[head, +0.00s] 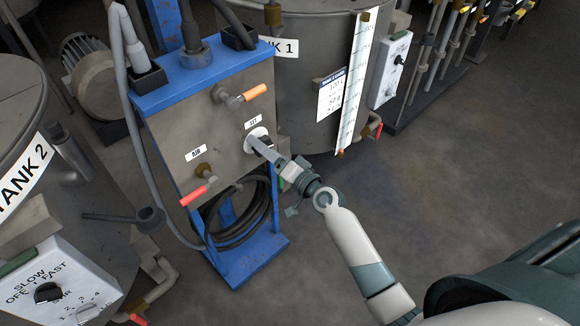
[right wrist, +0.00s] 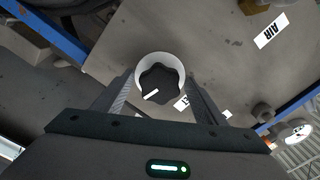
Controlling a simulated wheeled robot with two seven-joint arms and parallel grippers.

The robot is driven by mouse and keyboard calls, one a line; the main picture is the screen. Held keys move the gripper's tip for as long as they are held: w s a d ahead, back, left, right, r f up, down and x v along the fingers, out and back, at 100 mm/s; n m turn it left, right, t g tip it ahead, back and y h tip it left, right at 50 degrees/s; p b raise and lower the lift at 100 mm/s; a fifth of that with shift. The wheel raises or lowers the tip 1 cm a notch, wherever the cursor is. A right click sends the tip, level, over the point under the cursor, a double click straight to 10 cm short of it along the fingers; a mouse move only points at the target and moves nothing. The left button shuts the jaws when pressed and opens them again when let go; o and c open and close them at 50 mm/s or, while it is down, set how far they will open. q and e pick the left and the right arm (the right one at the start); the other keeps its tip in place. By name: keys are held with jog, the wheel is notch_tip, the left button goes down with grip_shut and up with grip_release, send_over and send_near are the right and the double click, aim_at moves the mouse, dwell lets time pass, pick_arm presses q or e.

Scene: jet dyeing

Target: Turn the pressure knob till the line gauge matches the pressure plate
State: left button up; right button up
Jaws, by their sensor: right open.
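The black knob (right wrist: 160,84) with a white pointer mark sits on a round white dial on the panel. The mark points to the lower left in the right wrist view. My right gripper (right wrist: 159,76) is open, its fingers on either side of the knob; I cannot tell whether they touch it. In the head view the right gripper (head: 264,145) is at the panel and hides most of the knob, with part of the white dial (head: 257,133) showing. I cannot identify a pressure plate. My left gripper is not in view.
The blue-framed panel (head: 165,135) carries an orange-handled valve (head: 254,92), a red-handled valve (head: 192,196) and an AIR label (head: 196,153). Coiled black hose (head: 238,232) hangs below. Tank 1 (head: 312,50) and Tank 2 (head: 70,235) flank it. Floor at right is clear.

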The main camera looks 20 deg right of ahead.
pick_arm(q)
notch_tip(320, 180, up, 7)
jog(key=b, duration=0.2)
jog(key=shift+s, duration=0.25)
pick_arm(e)
jog(key=v, duration=1.7)
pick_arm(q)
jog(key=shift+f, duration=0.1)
